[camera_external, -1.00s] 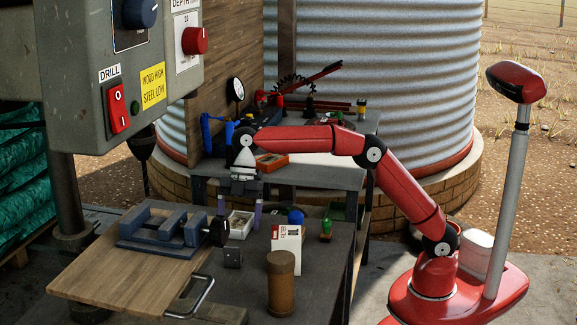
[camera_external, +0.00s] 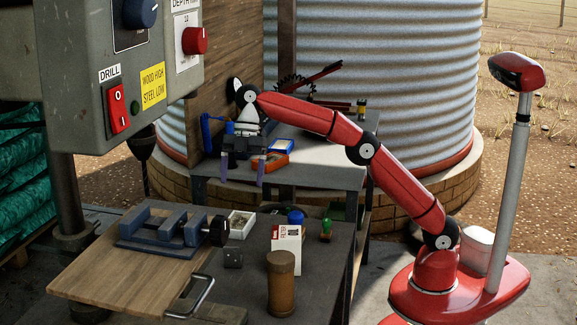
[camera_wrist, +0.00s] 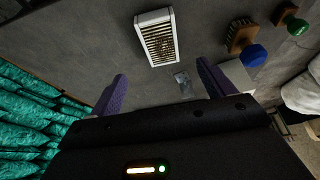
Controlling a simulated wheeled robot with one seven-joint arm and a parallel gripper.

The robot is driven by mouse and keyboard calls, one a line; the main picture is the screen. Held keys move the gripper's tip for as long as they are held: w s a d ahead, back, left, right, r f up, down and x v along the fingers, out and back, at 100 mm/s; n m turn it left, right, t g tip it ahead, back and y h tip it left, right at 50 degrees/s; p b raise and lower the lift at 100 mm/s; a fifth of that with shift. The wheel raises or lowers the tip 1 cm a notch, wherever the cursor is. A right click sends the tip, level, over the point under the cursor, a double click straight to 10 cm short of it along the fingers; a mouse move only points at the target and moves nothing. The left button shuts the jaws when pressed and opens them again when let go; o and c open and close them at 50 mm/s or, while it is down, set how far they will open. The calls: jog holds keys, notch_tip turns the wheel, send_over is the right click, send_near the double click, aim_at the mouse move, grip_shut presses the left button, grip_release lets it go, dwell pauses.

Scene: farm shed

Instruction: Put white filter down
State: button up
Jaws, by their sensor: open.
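The white filter (camera_external: 231,233), a rectangular white frame with brown pleats inside, lies on the dark bench beside the blue vise. It also shows in the wrist view (camera_wrist: 168,14), flat on the grey bench top beyond my fingers. My gripper (camera_external: 243,174) is above the bench, clear of the filter and pointing down. Its two purple fingers are spread with nothing between them, as the wrist view (camera_wrist: 161,78) also shows.
A blue vise (camera_external: 165,228) on a wooden board stands left of the filter. A white box (camera_external: 287,262), a brown cylinder (camera_external: 281,285), a blue-knobbed brush (camera_wrist: 243,40) and a green-handled stamp (camera_external: 326,228) stand to the right. A second table (camera_external: 330,172) is behind.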

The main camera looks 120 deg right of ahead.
jog(key=shift+s+r, duration=0.15)
jog(key=shift+r, duration=0.2)
jog(key=s+a+r+m+h, duration=0.15)
jog(key=s+a, duration=0.25)
jog(key=a, duration=0.5)
jog(key=s+a+r+m+h, duration=0.1)
jog(key=s+a+m, duration=0.1)
jog(key=s+a, duration=0.5)
jog(key=s+a+f+m+t, duration=0.1)
jog(key=s+a+f+m, duration=0.1)
jog(key=s+a+f, duration=0.3)
jog(key=s+a+f+m+t, duration=0.1)
jog(key=s+a+f+m, duration=0.2)
jog(key=s+f, duration=0.8)
jog(key=s+a, duration=0.1)
jog(key=s, duration=0.4)
jog(key=shift+a+f+h, duration=0.3)
jog(key=shift+a+h, duration=0.05)
jog(key=shift+a, duration=0.05)
